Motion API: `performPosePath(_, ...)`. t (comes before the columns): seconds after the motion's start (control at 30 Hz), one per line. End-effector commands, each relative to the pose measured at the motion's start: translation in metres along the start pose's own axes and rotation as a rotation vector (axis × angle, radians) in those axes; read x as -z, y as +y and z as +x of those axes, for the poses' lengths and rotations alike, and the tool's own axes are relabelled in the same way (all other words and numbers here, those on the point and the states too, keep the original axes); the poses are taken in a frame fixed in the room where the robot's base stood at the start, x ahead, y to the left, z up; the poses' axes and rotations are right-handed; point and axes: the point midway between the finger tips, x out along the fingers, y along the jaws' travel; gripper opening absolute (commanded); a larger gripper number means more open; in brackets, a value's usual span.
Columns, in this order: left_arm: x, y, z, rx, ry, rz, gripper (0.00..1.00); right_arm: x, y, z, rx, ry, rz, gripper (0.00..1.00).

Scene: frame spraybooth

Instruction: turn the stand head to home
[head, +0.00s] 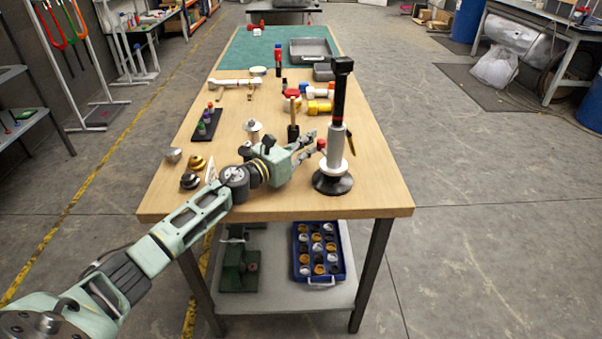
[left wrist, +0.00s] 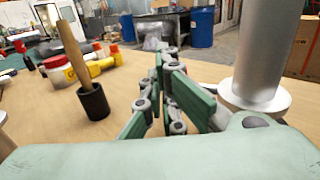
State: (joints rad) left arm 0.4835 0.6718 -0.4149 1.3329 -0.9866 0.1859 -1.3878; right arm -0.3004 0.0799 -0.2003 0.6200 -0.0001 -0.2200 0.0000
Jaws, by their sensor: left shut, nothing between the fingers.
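The stand (head: 337,140) is upright near the right front of the table. It has a round black base, a grey post with a pale collar, a black and red upper column and a black head (head: 342,66) on top. A small red knob (head: 321,144) sticks out on its left side. My left gripper (head: 310,144) is shut and empty, just left of the post and close to the knob. In the left wrist view, the fingers (left wrist: 168,88) are together, with the grey post (left wrist: 268,50) on the right. Contact with the stand cannot be told. My right gripper is out of view.
On the wooden table (head: 240,205), a wooden-handled tool in a black holder (head: 293,133) stands behind my gripper. Knobs (head: 190,180) and a dark rack (head: 203,133) are at left. The front right corner is clear.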

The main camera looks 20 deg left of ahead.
Motion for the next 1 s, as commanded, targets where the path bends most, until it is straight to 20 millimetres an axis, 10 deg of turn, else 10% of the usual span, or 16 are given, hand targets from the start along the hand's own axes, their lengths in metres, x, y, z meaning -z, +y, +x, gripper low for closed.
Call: performPosePath(1.0,0.000,-0.003,0.015,0.001,0.001,0.000,0.00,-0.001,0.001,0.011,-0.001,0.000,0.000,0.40)
